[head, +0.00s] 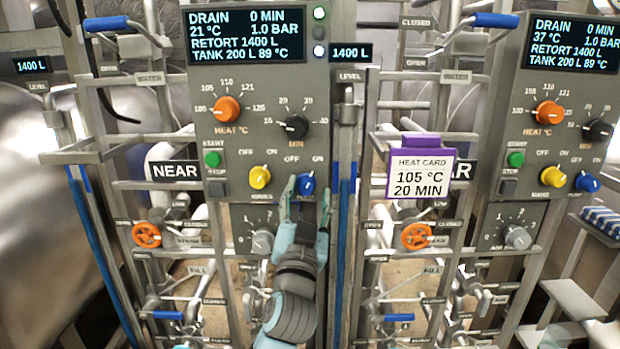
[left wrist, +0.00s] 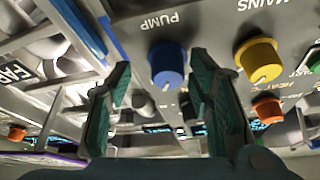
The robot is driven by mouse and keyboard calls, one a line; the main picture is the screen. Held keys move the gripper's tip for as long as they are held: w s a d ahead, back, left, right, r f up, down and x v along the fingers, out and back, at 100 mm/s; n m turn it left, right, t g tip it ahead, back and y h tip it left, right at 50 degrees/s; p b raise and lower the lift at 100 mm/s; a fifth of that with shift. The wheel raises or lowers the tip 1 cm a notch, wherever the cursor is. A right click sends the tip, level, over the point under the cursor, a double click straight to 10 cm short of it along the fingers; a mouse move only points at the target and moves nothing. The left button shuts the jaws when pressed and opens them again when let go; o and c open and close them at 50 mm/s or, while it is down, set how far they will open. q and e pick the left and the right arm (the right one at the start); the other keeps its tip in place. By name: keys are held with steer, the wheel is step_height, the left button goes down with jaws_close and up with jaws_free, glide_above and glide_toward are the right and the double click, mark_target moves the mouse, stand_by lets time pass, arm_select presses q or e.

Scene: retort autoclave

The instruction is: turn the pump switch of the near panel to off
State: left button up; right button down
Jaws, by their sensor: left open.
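The blue pump switch (head: 306,184) is a round knob at the lower right of the near panel (head: 235,155), under small OFF and ON labels. My left gripper (head: 307,194) is open, with its fingers at either side of the knob in the head view. In the left wrist view the same pump switch (left wrist: 167,65) lies just ahead of the gap between the spread fingertips (left wrist: 160,82). I see no firm contact. A pale mark shows at the knob's lower edge there, but I cannot tell surely which setting it points to.
The yellow mains knob (head: 260,177) sits just left of the pump switch, and a grey knob (head: 263,242) below it. A purple-framed heat card (head: 420,174) hangs to the right. A similar second panel (head: 560,150) stands at the far right. Pipes and valves surround the panels.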

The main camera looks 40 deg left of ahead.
arm_select(q)
steer(key=shift+x, duration=0.8)
steer(key=shift+s+a+r+y, duration=0.1)
steer(key=shift+s+r+y, duration=0.2)
steer(key=shift+s, duration=0.2)
steer(key=shift+w+f, duration=0.1)
jaws_close()
arm_select(e)
steer(key=shift+s+r, duration=0.1)
